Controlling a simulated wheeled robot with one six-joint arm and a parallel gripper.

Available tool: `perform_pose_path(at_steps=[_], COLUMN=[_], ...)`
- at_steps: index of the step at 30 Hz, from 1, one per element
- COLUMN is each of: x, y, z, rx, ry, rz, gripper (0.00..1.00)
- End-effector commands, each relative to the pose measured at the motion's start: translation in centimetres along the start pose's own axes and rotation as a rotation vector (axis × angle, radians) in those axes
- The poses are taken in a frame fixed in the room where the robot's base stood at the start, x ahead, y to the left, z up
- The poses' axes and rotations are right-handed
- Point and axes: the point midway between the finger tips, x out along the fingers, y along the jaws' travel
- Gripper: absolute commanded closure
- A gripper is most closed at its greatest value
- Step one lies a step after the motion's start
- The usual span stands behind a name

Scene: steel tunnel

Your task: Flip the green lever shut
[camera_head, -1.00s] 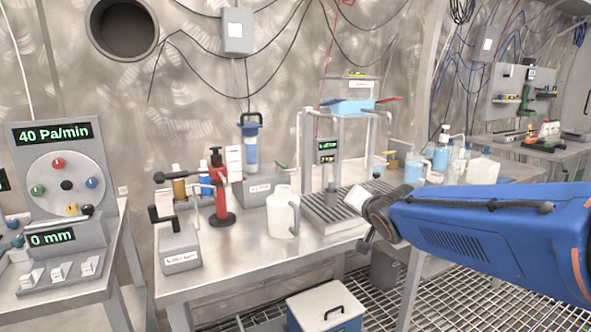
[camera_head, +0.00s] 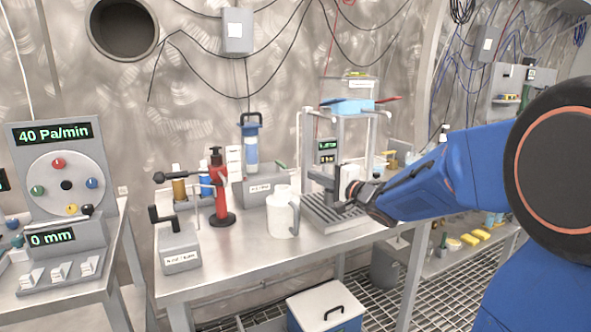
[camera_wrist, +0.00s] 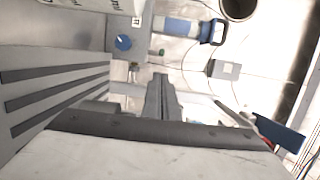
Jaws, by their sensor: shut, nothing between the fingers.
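The green lever (camera_head: 281,164) is a small green-tipped handle on top of the grey box (camera_head: 257,190), beside the upright blue-and-clear cylinder (camera_head: 251,148). A small green tip (camera_wrist: 161,52) also shows in the wrist view, near the same cylinder (camera_wrist: 182,26); the lever's exact angle is too small to tell. My gripper (camera_head: 312,176) is to the right of the lever, apart from it, in front of the tall grey stand. In the wrist view its fingers (camera_wrist: 161,78) are together with nothing between them, pointing towards the box.
The white jug (camera_head: 282,212) stands in front of the grey box. The red pump (camera_head: 219,190) stands to its left. The grey stand (camera_head: 336,112) with a slatted tray (camera_head: 330,216) and a blue top surrounds my gripper's area closely. A red handle (camera_head: 388,99) juts from the stand's top.

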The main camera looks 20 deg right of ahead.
Motion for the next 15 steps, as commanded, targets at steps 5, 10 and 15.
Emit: perform_pose_path(at_steps=[5, 10, 15], x=[0.0, 0.1, 1.1], y=[0.0, 0.0, 0.0], z=[0.0, 0.0, 0.0], rx=[0.005, 0.005, 0.005], ry=[-0.004, -0.003, -0.004], rz=[-0.002, -0.002, -0.002], gripper=[1.00, 1.00, 1.00])
